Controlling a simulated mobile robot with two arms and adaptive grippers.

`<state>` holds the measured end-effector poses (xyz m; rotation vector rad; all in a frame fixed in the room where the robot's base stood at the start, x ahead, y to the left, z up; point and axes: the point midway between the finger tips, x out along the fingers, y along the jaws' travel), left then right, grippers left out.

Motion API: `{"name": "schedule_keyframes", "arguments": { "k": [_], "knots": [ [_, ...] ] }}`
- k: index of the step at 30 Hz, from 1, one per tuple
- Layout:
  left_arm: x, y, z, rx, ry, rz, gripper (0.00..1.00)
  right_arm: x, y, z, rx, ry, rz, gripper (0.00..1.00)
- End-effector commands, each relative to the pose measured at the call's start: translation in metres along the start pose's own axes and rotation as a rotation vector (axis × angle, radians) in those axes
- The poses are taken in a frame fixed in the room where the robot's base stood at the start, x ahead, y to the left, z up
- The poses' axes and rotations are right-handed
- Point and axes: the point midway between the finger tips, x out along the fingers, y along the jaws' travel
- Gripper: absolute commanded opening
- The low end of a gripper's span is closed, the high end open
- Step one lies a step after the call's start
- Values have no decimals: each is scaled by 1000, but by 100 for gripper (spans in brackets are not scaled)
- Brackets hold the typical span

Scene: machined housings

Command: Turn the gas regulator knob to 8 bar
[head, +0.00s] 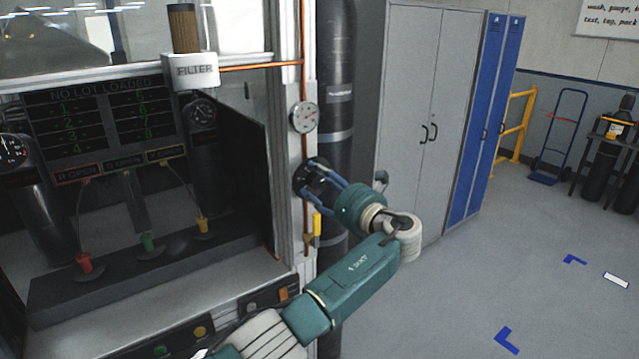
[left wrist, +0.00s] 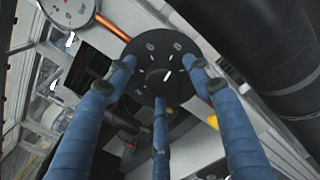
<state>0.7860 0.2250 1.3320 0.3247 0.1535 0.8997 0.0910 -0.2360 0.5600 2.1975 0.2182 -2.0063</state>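The gas regulator knob (left wrist: 160,82) is a round black knob with a white mark, on a black dial plate (left wrist: 155,50) with white figures too small to read surely. In the head view the dial plate (head: 303,168) is on the white post, partly hidden by my gripper. My left gripper (head: 314,182) faces it, its three blue fingers (left wrist: 161,78) spread around the knob with gaps showing; I cannot tell whether a tip touches the plate. A round white gauge (head: 304,117) with a reddish needle is above; it shows cut off in the left wrist view (left wrist: 68,10). My right gripper is out of view.
A dark vertical pipe (head: 338,100) stands just right of the post. A yellow handle (head: 317,226) is below the knob. A glazed cabinet with a lot screen (head: 105,115) is at left, grey lockers (head: 408,100) at right. The floor at right is mostly clear.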

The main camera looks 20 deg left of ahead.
Motion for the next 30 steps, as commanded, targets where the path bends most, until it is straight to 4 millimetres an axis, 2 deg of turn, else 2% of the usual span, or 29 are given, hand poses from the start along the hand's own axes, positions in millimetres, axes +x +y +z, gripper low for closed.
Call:
{"name": "schedule_keyframes", "arguments": {
  "k": [5,8,21,25,30],
  "knots": [
    [-4,-1,-2,1,2,-2,51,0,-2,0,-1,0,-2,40],
    [-13,-2,-2,1,3,-4,51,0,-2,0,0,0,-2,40],
    [-99,-1,-2,0,3,-3,51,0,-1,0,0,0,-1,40],
    [-112,-1,-2,0,3,-1,51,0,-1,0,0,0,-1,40],
    [-118,0,-1,0,2,0,51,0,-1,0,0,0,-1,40]
  ]
}}
